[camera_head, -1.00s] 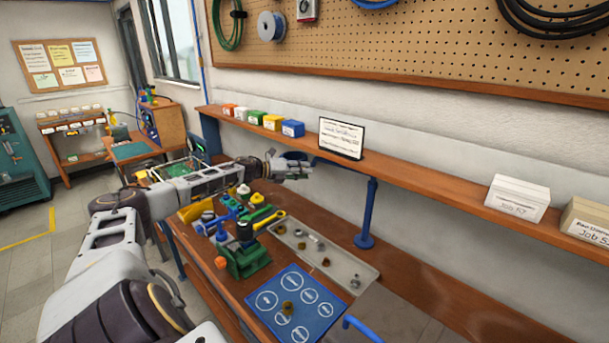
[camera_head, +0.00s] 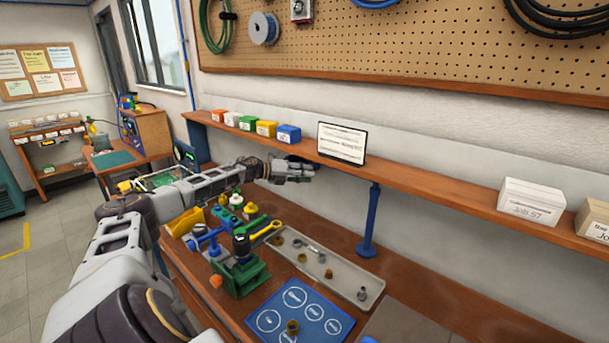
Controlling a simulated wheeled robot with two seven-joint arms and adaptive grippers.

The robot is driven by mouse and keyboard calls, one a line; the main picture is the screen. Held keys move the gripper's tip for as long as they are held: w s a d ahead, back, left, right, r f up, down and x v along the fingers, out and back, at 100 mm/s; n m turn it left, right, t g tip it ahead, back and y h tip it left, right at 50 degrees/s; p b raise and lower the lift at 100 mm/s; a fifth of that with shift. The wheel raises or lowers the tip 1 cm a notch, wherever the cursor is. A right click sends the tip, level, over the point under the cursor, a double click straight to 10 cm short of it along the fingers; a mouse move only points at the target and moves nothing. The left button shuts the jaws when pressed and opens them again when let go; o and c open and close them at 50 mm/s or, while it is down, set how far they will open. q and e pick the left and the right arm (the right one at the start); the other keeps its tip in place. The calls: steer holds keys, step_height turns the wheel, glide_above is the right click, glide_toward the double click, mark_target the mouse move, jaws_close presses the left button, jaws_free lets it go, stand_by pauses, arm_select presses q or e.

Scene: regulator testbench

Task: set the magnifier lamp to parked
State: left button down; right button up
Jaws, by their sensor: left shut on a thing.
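My left gripper (camera_head: 308,172) is shut by the shelf's front edge, left of the post and above the bench. It appears shut on the lamp's arm, but its fingers hide the grip. My right gripper is not in view.
The bench holds a green fixture (camera_head: 240,277), a grey tray (camera_head: 345,275) with small parts, a blue mat (camera_head: 285,325) with circles and several tools. The shelf (camera_head: 430,187) carries small bins, a sign (camera_head: 341,143) and boxes. The bench's back right is clear.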

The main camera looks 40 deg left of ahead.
arm_select(q)
steer(key=c, duration=1.5)
jaws_free()
steer(key=shift+w, duration=0.15)
steer(key=shift+o, duration=0.2)
steer(key=shift+w+f, duration=0.1)
steer(key=shift+w, duration=0.1)
steer(key=shift+s, duration=0.1)
steer(key=shift+s+a, duration=0.1)
steer(key=shift+s, duration=0.05)
steer(key=v, duration=0.5)
steer(key=shift+s, duration=0.1)
